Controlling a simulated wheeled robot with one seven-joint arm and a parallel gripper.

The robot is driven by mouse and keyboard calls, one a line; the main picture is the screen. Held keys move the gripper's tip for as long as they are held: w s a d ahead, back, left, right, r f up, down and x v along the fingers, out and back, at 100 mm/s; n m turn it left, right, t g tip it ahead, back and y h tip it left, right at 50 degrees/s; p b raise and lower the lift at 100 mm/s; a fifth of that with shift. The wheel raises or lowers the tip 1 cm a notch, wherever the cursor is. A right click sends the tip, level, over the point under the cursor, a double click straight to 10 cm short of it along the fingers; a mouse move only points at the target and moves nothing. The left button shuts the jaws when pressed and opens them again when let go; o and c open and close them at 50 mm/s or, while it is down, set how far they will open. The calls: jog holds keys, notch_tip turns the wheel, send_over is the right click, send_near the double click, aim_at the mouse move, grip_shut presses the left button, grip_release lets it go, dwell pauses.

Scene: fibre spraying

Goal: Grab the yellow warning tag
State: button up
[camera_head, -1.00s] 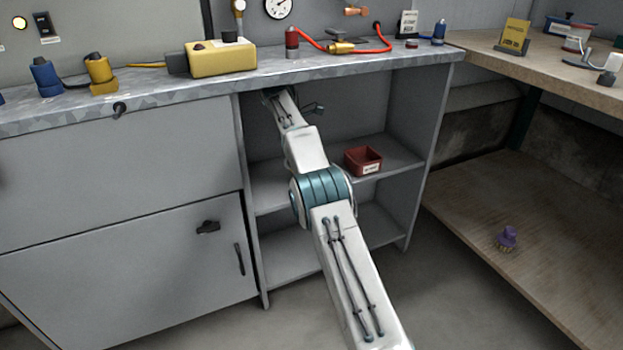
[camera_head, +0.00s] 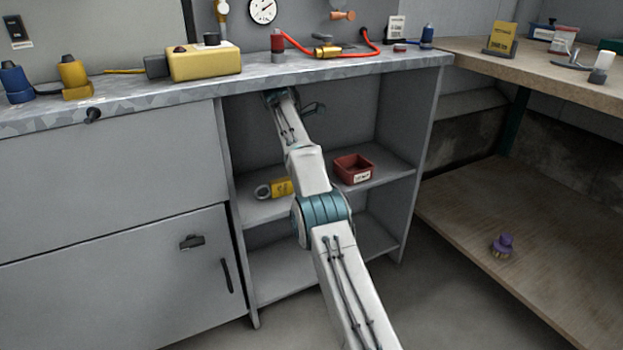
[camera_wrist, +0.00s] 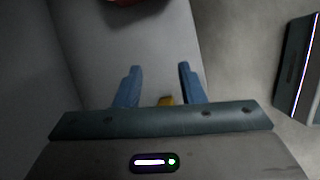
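A small yellow piece, which looks like the yellow warning tag (camera_head: 282,187), lies on the middle shelf of the open cabinet beside a grey ring. My arm partly covers it. In the wrist view a yellow patch (camera_wrist: 166,101) shows low between my fingers, its lower part hidden by the gripper body. My gripper (camera_wrist: 159,66) is open, with two blue fingers apart and nothing held between the tips. In the head view my arm reaches under the counter, and the fingers cannot be made out there.
A red bin (camera_head: 353,169) stands right of the yellow piece on the same shelf. The grey ring (camera_head: 263,191) is left of it. The counter (camera_head: 130,103) overhangs the shelves, and side panels bound them. A printed yellow card (camera_head: 501,39) stands on the right bench.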

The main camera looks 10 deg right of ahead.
jog(key=shift+w+d+f+b, duration=0.15)
jog(key=shift+d+f+b, duration=0.1)
jog(key=shift+d, duration=0.3)
jog(key=shift+w+d+f+b, duration=0.1)
jog(key=shift+d+f, duration=0.15)
jog(key=shift+d, duration=0.25)
grip_shut()
jog(key=shift+d, duration=0.1)
dwell(0.5)
grip_release()
jog(key=shift+r, duration=0.1)
